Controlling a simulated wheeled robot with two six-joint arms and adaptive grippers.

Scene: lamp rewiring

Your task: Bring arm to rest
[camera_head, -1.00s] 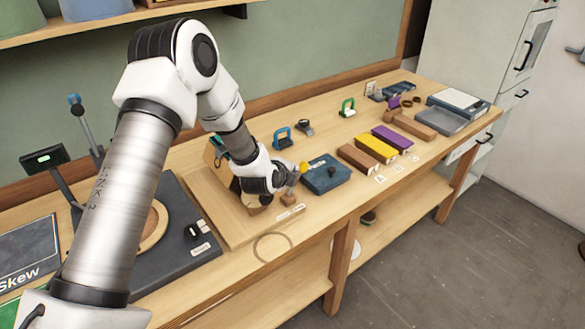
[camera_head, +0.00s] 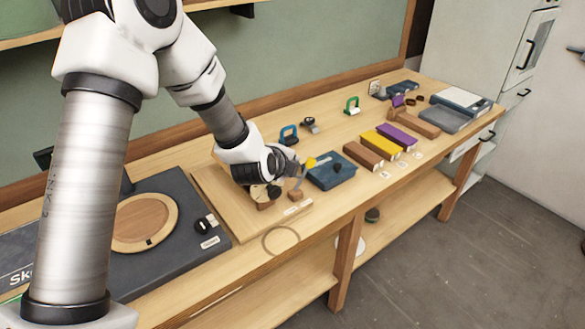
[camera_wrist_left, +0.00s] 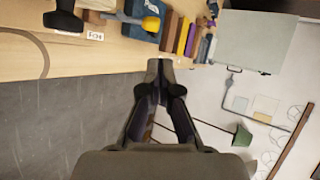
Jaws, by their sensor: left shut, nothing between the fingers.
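My left arm comes in from the left in the head view and reaches over the workbench (camera_head: 232,246). My left gripper (camera_head: 288,164) is at its end, above the wooden board (camera_head: 213,187) and just left of the dark blue box (camera_head: 331,176). The wrist partly hides the fingers there. In the left wrist view my left gripper (camera_wrist_left: 160,70) is shut, with nothing between its fingertips. Behind it are grey floor and the bench edge. My right gripper is not in view.
A yellow-tipped tool (camera_head: 311,162) is close beside the gripper. Brown, yellow (camera_head: 381,145) and purple blocks stand to its right. A dark plate with a round wooden disc (camera_head: 144,221) lies to the left. A wire ring (camera_head: 281,240) lies at the bench's front edge.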

